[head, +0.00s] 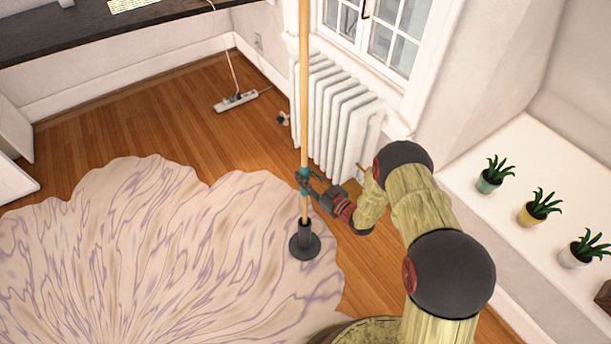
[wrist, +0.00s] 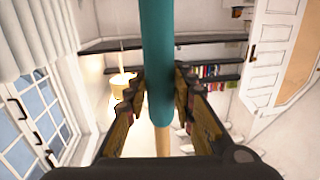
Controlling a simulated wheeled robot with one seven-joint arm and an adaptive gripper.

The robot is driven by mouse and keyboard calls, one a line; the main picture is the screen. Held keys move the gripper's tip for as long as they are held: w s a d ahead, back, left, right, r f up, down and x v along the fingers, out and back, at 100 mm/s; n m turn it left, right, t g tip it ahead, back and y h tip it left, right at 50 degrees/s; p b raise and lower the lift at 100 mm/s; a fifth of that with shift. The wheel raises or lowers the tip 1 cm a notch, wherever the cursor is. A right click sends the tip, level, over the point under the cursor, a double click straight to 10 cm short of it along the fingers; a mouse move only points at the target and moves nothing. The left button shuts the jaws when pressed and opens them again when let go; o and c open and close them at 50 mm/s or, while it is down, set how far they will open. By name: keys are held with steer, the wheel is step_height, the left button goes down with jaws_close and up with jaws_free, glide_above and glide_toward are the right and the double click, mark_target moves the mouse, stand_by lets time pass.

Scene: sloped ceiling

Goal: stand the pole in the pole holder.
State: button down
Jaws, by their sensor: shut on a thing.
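The pole (head: 304,90) is a long, light wooden rod with a teal band, and it looks upright in the head view. My gripper (head: 305,182) is shut on it at the teal band. In the wrist view the teal band of the pole (wrist: 157,65) runs between the two fingers of my gripper (wrist: 162,92). The pole holder (head: 305,245) is a dark round base with a short tube, standing on the rug. The pole's lower end meets the top of the tube; whether it is inside cannot be told clearly.
A pale patterned rug (head: 150,250) covers much of the wooden floor. A white radiator (head: 335,110) stands under the window, behind the pole. A power strip (head: 236,102) lies on the floor. Potted plants (head: 540,207) stand on a white ledge at the right.

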steer(key=shift+f, duration=4.4)
steer(key=c, duration=1.8)
jaws_free()
steer(key=o, duration=0.4)
steer(key=shift+f, duration=0.1)
steer(key=shift+s, duration=0.1)
steer(key=v, duration=1.2)
